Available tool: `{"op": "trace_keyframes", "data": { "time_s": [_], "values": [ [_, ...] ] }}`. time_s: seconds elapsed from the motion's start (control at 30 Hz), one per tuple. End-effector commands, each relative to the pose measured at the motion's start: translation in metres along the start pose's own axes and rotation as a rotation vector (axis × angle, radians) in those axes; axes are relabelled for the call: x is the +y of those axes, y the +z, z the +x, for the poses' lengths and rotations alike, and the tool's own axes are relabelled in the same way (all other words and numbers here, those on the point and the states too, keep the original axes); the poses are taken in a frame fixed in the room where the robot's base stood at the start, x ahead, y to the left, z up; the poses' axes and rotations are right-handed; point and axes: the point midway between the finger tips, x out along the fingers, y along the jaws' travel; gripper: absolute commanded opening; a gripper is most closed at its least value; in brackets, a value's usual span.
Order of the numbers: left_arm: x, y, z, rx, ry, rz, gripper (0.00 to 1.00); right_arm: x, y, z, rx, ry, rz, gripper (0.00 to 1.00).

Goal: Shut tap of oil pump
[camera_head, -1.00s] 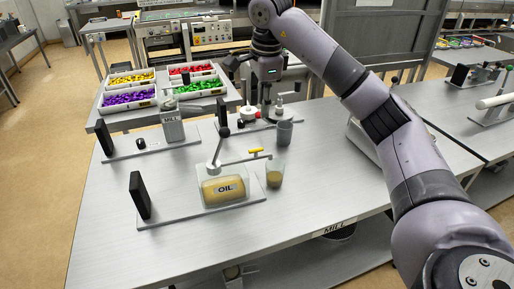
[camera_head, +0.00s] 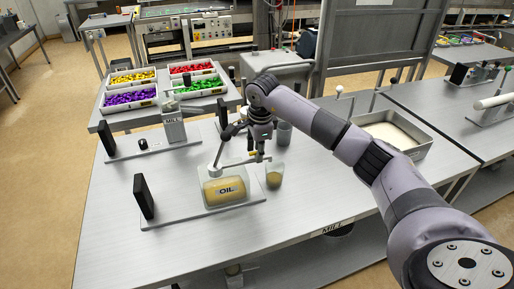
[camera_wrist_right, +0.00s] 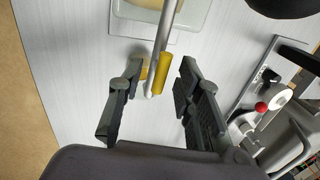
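The oil pump has a clear tank of yellow oil labelled OIL (camera_head: 225,191) on a grey base plate. In the right wrist view, its metal spout pipe (camera_wrist_right: 166,25) carries the yellow tap handle (camera_wrist_right: 163,74). The handle lies between my right gripper's spread fingers, with clear space to the right finger; I cannot tell whether the left finger touches it. My right gripper (camera_head: 248,147) is over the tap end of the pump in the head view and mostly hides the tap. A glass with some oil (camera_head: 274,178) stands right of the tank. My left gripper is not in view.
A grey cup (camera_head: 284,132) stands behind the gripper. A black upright plate (camera_head: 144,197) stands at the left of the pump base. A metal tray (camera_head: 398,132) lies to the right. In the right wrist view, a red knob (camera_wrist_right: 261,107) is at the right.

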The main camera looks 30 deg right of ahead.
Motion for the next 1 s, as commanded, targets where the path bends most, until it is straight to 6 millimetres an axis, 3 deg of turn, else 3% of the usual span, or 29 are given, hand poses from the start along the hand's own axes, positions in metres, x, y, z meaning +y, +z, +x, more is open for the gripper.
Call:
{"op": "trace_keyframes", "data": {
  "time_s": [0.3,0.77,1.0],
  "values": [
    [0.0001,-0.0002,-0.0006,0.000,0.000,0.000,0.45,0.0003,0.0000,0.0034,0.000,0.000,0.000,0.32],
    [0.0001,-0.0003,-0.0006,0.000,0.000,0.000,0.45,0.0002,-0.0001,0.0029,0.000,0.000,0.000,0.01],
    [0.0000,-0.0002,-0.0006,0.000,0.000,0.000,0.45,0.0001,-0.0001,0.0028,0.000,0.000,0.000,0.00]
  ]
}}
